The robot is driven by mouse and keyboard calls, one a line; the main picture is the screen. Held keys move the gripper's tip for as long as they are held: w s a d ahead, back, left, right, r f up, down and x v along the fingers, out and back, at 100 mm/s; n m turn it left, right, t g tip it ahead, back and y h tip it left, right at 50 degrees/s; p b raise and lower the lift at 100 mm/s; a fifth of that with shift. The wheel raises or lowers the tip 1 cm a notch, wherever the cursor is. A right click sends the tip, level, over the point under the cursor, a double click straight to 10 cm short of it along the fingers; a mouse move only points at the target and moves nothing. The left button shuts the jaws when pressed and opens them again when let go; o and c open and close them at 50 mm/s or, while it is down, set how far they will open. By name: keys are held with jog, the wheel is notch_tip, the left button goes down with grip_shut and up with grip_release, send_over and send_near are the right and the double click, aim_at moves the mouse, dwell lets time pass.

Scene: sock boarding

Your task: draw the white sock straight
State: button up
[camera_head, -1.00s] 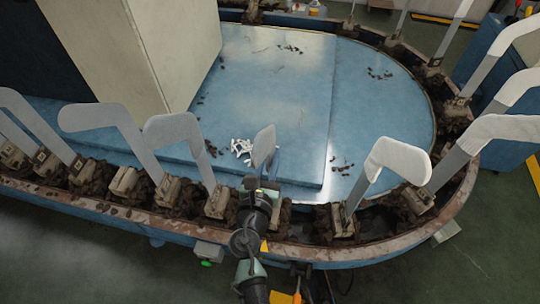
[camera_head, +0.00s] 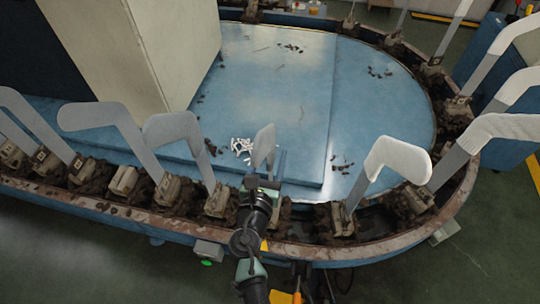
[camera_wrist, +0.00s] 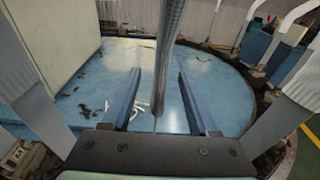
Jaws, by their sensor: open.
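A narrow upright form (camera_head: 264,143), seen nearly edge-on in the head view, stands just beyond my gripper (camera_head: 266,168). In the wrist view it has a grey, knit-like surface (camera_wrist: 169,45) and rises between my two blue fingers (camera_wrist: 160,78). The fingers are open, one on each side, with clear gaps. I cannot tell whether they reach around it or stop short. A white sock (camera_head: 398,157) covers the upper part of the form to the right, leaving the grey lower shaft bare. The foot of the form at my gripper is hidden.
Another white-socked form (camera_head: 500,129) stands farther right. Grey forms (camera_head: 174,130) stand to the left along the rusty-edged track (camera_head: 110,216). Small white pieces (camera_head: 240,146) lie on the blue table (camera_head: 300,95). A beige cabinet (camera_head: 130,50) stands behind left.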

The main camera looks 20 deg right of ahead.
jog(key=f+p+v, duration=0.1)
jog(key=v, duration=0.8)
dwell(0.4)
